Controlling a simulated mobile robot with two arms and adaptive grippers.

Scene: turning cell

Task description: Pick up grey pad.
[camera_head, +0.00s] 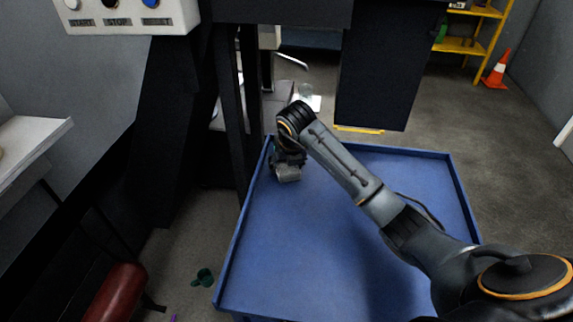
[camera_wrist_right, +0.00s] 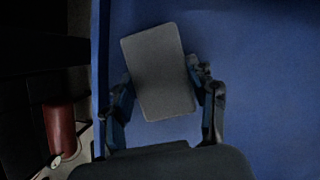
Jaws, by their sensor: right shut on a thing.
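The grey pad (camera_wrist_right: 158,72) is a flat rounded rectangle between the two fingers of my right gripper (camera_wrist_right: 165,92) in the right wrist view. My right gripper is shut on it, with a finger at each long side. In the head view the pad (camera_head: 288,173) shows small below my right gripper (camera_head: 285,160), over the far left corner of the blue tray table (camera_head: 330,255). I cannot tell whether the pad touches the blue surface. My left gripper is not in view.
The blue table has a raised rim and its surface is otherwise bare. Dark machine posts (camera_head: 240,110) stand close to its left far corner. A red cylinder (camera_head: 115,293) and a green cup (camera_head: 204,277) are at the lower left. An orange cone (camera_head: 496,70) stands far right.

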